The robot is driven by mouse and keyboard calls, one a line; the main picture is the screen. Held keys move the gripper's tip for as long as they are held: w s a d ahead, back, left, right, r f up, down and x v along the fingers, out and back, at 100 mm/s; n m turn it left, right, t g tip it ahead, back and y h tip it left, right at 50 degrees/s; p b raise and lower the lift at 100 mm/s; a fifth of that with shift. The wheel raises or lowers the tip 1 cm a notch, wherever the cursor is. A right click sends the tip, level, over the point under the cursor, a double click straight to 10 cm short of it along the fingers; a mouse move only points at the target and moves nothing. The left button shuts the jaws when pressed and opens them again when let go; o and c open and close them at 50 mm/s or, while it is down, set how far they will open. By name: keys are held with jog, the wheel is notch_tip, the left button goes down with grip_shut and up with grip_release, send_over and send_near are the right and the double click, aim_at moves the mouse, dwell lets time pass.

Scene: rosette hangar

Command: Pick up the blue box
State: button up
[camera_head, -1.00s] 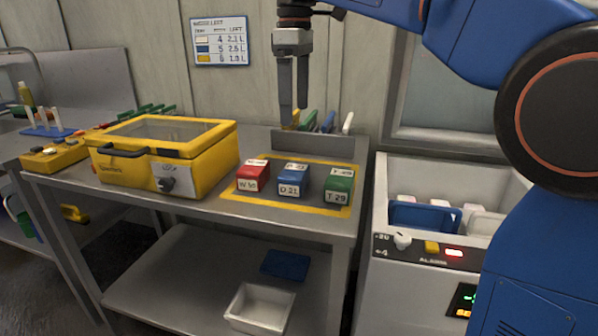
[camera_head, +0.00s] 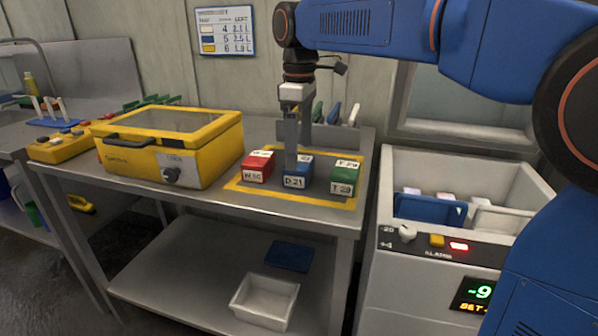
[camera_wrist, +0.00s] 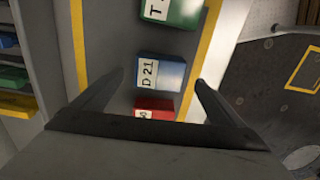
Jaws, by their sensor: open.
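The blue box (camera_head: 297,178), labelled D 21, stands in the middle of a row of three on the metal table. It also shows between my fingers in the wrist view (camera_wrist: 172,75). The red box (camera_head: 258,166) is at its left and the green box (camera_head: 344,178) at its right, with small gaps between them. My gripper (camera_head: 291,163) points down over the blue box and hides part of its top. In the wrist view my gripper (camera_wrist: 160,80) is open, with its fingers apart on either side of the blue box. I cannot tell how high the fingertips are above it.
A yellow frame (camera_head: 290,200) on the table surrounds the boxes. A yellow lidded case (camera_head: 215,158) stands at the left. A rack with coloured items (camera_head: 335,135) is behind. An open white chest (camera_head: 470,175) stands at the right. A white bin (camera_head: 264,300) is on the lower shelf.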

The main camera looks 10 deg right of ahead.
aim_at(299, 162)
jog(key=shift+a+f, duration=0.1)
jog(key=shift+f, duration=2.45)
jog(key=c, duration=1.2)
